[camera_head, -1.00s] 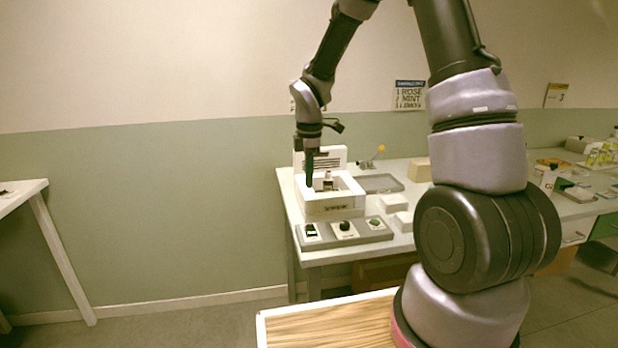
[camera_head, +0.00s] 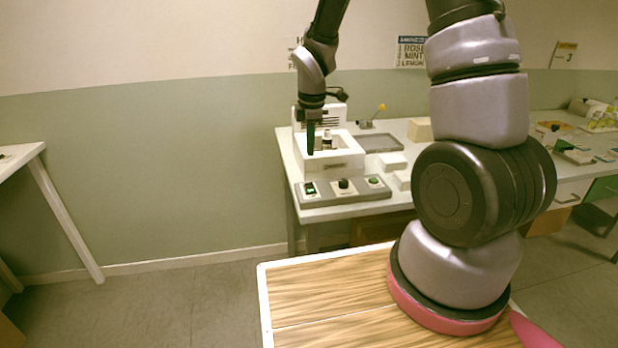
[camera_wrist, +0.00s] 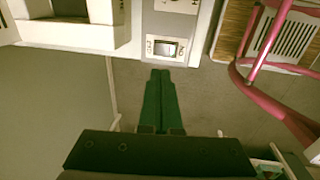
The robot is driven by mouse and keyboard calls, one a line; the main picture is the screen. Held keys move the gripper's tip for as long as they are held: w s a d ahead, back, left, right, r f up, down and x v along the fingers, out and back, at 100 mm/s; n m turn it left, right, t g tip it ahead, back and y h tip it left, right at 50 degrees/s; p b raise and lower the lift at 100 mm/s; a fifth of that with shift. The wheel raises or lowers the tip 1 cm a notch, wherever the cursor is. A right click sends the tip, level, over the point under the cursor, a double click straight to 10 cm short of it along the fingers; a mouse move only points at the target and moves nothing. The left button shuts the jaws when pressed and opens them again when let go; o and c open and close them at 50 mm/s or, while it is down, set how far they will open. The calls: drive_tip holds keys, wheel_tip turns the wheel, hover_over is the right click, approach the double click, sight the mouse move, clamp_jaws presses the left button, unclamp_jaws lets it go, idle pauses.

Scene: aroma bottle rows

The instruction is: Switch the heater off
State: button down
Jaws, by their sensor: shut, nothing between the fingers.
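The white open-topped heater (camera_head: 335,163) stands on the table with a small dark-capped bottle (camera_head: 327,141) inside it. In front of it lies a grey control panel (camera_head: 326,196) with a rocker switch (camera_head: 310,188), a black knob (camera_head: 344,183) and a green button (camera_head: 374,181). My gripper (camera_head: 311,152) is shut and empty, pointing down; in the head view it overlaps the heater's left front. In the wrist view the closed dark-green fingers (camera_wrist: 160,74) appear just below the rocker switch (camera_wrist: 165,48), with a gap between them. Which way the rocker is tipped cannot be told.
A grey tray (camera_head: 380,142), white blocks (camera_head: 392,161) and a yellow-tipped lever (camera_head: 380,108) are right of the heater. Left of the table is open floor (camera_head: 180,295).

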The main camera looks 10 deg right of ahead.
sight(309, 185)
drive_tip(key=f, duration=0.3)
drive_tip(key=w+f, duration=0.1)
drive_tip(key=f, duration=0.7)
drive_tip(key=shift+w+f, duration=0.1)
drive_tip(key=shift+w, duration=0.15)
